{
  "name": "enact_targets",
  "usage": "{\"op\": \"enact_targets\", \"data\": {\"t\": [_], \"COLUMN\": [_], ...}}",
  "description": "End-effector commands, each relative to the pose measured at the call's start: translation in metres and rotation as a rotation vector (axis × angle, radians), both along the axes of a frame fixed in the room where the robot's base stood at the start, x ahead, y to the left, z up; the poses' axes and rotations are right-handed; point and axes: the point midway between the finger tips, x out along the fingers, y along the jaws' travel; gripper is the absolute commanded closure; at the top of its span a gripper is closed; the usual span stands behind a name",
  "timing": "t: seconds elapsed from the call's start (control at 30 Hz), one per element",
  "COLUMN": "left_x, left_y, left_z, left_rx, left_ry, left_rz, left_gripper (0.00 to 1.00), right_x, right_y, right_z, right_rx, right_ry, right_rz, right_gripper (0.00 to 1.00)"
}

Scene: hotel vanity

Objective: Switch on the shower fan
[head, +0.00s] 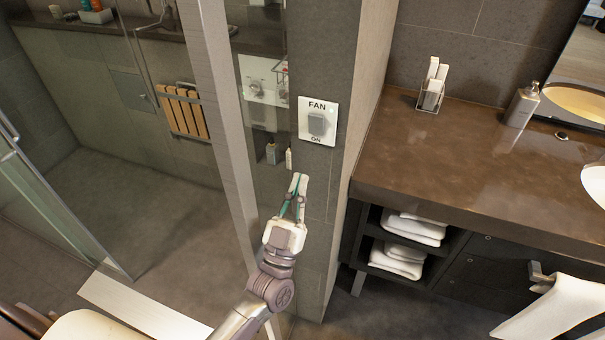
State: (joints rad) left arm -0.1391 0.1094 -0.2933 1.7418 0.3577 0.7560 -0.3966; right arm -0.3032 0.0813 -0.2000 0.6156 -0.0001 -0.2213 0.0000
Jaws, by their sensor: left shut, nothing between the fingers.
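The fan switch plate (318,105) is a white panel on the grey tiled pillar, marked FAN at the top and ON at the bottom. Its grey rocker (317,122) sits in the middle of the plate; I cannot tell its tilt. My left gripper (299,178) is shut and empty, its fingertips pointing up. In the picture the tips are a little below and left of the plate, apart from it. My right gripper is not in view.
Folded towels (413,229) fill the shelves below. The glass shower enclosure with a wooden slatted seat (184,112) is at left.

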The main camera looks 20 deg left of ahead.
Motion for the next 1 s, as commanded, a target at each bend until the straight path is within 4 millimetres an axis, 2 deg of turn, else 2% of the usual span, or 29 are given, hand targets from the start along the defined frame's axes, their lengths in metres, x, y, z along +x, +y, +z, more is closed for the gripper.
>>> {"op": "enact_targets", "data": {"t": [0.03, 0.1, 0.23, 0.53, 0.9, 1.0], "left_x": [-0.006, -0.014, -0.024, -0.030, -0.030, -0.027], "left_y": [0.000, 0.000, 0.001, 0.001, 0.001, 0.000], "left_z": [-0.012, -0.021, -0.032, -0.037, -0.037, -0.046], "left_rx": [0.000, 0.001, 0.000, 0.001, 0.001, 0.009], "left_ry": [0.001, 0.002, 0.000, -0.001, -0.001, 0.027], "left_rz": [0.000, -0.001, 0.000, -0.001, -0.001, -0.005], "left_gripper": [1.00, 1.00, 1.00, 1.00, 1.00, 1.00], "right_x": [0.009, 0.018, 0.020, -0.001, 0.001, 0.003], "right_y": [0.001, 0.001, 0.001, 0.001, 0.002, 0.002], "right_z": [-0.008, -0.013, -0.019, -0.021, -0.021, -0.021], "right_rx": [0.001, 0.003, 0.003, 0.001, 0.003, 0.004], "right_ry": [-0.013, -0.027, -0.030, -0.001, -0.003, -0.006], "right_rz": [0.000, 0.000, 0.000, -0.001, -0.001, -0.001], "right_gripper": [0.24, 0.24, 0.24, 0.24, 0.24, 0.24]}}
